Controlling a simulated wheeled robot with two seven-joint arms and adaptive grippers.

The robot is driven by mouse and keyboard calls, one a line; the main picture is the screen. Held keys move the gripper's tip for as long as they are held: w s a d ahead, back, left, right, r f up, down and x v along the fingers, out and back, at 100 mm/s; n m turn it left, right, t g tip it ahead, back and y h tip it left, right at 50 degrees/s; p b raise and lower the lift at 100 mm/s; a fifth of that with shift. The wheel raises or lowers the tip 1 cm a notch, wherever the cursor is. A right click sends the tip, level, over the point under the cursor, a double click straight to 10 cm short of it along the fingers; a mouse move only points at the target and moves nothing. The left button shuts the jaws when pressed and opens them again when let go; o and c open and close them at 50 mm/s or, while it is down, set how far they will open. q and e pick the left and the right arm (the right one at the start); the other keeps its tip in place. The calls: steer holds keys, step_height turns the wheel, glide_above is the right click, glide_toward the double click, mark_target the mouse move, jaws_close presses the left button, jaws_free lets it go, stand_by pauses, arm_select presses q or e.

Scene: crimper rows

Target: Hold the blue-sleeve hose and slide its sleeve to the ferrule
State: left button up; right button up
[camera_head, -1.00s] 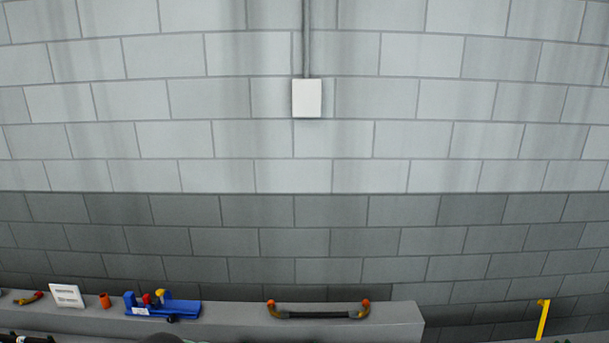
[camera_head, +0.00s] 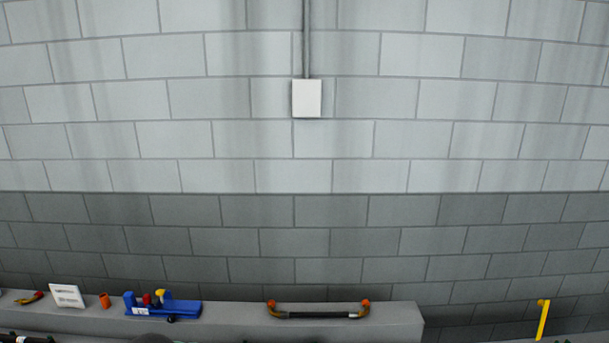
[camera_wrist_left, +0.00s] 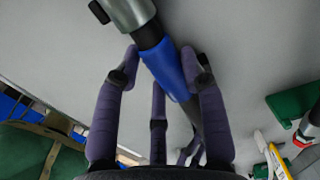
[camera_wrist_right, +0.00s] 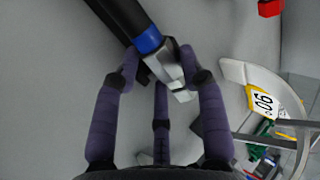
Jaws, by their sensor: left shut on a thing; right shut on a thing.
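In the left wrist view my left gripper (camera_wrist_left: 166,66) is shut around the blue sleeve (camera_wrist_left: 172,72) on a black hose (camera_wrist_left: 196,118). A short black stretch shows between the sleeve and a silver metal ferrule (camera_wrist_left: 128,10) at the top. In the right wrist view my right gripper (camera_wrist_right: 158,64) is shut on a silver metal fitting (camera_wrist_right: 165,66). A blue band (camera_wrist_right: 148,41) sits beside the fitting, with black hose (camera_wrist_right: 118,18) beyond it. I cannot tell whether both views show one hose. Neither gripper shows in the head view.
A grey ledge (camera_head: 240,318) carries a black hose with orange ends (camera_head: 318,314), a blue fixture (camera_head: 165,308), an orange cup (camera_head: 105,300) and a white sign (camera_head: 67,295). A yellow post (camera_head: 542,320) stands at right. A yellow-labelled tag (camera_wrist_right: 262,102) lies near my right gripper.

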arm_select(q)
steer(key=shift+a, duration=0.85)
arm_select(e)
steer(key=shift+s+f, duration=0.25)
steer(key=shift+s, duration=0.1)
arm_select(q)
steer(key=o, duration=1.2)
steer(key=shift+c, duration=0.2)
steer(key=shift+r, duration=0.15)
step_height(320, 180, up, 12)
steer(key=shift+s, duration=0.15)
arm_select(e)
steer(key=o, duration=1.4)
steer(key=shift+c, duration=0.2)
steer(key=shift+w+r, duration=0.1)
steer(key=shift+w, duration=0.1)
